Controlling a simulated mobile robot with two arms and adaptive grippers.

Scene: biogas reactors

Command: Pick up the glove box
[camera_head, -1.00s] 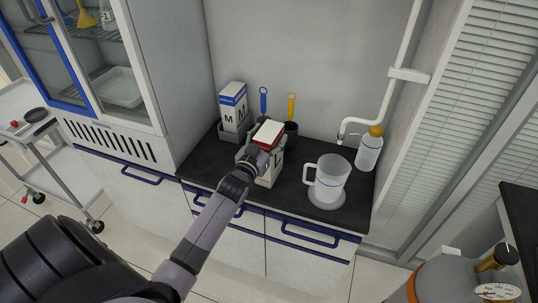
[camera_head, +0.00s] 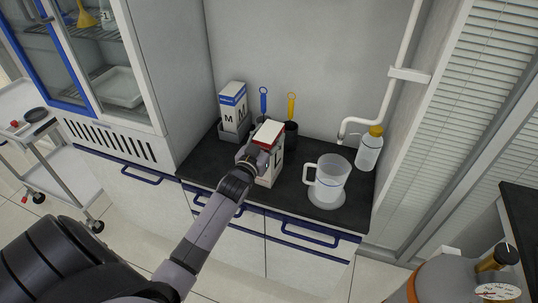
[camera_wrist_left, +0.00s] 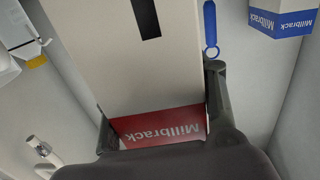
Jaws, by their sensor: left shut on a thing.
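The glove box (camera_head: 274,170) is a white carton with a red band, a white top and a letter L on its front. It stands upright on the dark counter, and I see no clear gap under it. My left gripper (camera_head: 260,153) is shut on its upper part. In the left wrist view, the glove box (camera_wrist_left: 135,60) fills the space between the two fingers (camera_wrist_left: 160,100), with its red "Millbrack" band close to the palm. The hand hides part of the box's front in the head view. My right gripper is not in view.
White and blue boxes marked M (camera_head: 232,108) stand in a grey holder behind left. Blue (camera_head: 263,103) and yellow (camera_head: 291,106) handled tools are behind the glove box. A clear jug (camera_head: 328,178) and a yellow-capped bottle (camera_head: 369,150) stand to the right on the counter (camera_head: 290,196).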

